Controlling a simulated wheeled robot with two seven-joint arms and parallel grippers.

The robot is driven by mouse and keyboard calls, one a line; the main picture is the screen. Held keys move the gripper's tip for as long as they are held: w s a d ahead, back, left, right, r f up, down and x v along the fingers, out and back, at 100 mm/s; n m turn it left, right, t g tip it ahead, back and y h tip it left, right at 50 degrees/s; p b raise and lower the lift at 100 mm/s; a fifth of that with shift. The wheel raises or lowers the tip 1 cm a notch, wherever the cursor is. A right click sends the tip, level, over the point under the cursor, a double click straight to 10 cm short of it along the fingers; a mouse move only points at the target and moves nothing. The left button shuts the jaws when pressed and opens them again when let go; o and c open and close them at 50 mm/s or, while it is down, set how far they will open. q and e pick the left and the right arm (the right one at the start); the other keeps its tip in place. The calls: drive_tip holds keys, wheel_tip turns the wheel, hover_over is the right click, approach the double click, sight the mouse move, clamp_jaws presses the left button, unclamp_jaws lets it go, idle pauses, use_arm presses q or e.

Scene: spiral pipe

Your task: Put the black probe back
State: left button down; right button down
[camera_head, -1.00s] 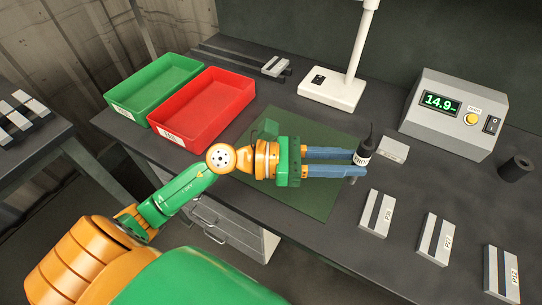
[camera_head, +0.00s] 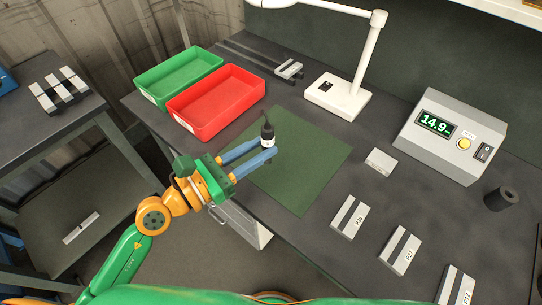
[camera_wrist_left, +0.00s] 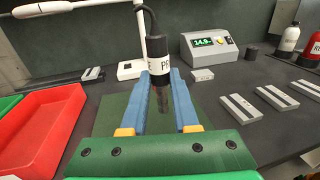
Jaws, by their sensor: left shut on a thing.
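The black probe (camera_head: 267,131) has a white label band and a cable at its top. It is held upright by my left gripper (camera_head: 265,150), whose blue fingers are shut on it above the green mat (camera_head: 310,165). In the left wrist view the probe (camera_wrist_left: 157,66) stands between the fingertips, its thin lower end hanging between the fingers. A black cylinder with a hole in its top (camera_head: 501,198) stands on the table at the far right, well away from the probe. The grey meter (camera_head: 450,140) reads about 14.9. My right gripper is out of view.
Red (camera_head: 217,103) and green (camera_head: 178,80) trays sit left of the mat. A white lamp (camera_head: 338,97) stands behind it. A small grey block (camera_head: 381,160) and several labelled grey blocks (camera_head: 349,217) lie to the right. Table between mat and meter is mostly clear.

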use_arm(q)
drive_tip(key=w+d+f+b, duration=0.1)
drive_tip(key=w+f, duration=0.1)
drive_tip(key=w+f+b, duration=0.1)
drive_tip(key=w+f, duration=0.1)
drive_tip(key=w+d+f+b, duration=0.1)
drive_tip(key=w+f, duration=0.1)
drive_tip(key=shift+d+f+b, duration=0.3)
drive_tip(key=shift+f+b, duration=0.05)
drive_tip(key=shift+b, duration=0.05)
drive_tip(key=f, duration=0.1)
drive_tip(key=f+b, duration=0.1)
drive_tip(key=f, duration=0.1)
drive_tip(key=shift+w+f+b, duration=0.2)
drive_tip(key=shift+w+b, duration=0.05)
drive_tip(key=shift+b, duration=0.05)
drive_tip(key=shift+r, duration=0.15)
drive_tip(key=c, duration=1.1)
unclamp_jaws()
drive_tip(key=shift+f, duration=0.2)
drive_tip(key=o, duration=0.4)
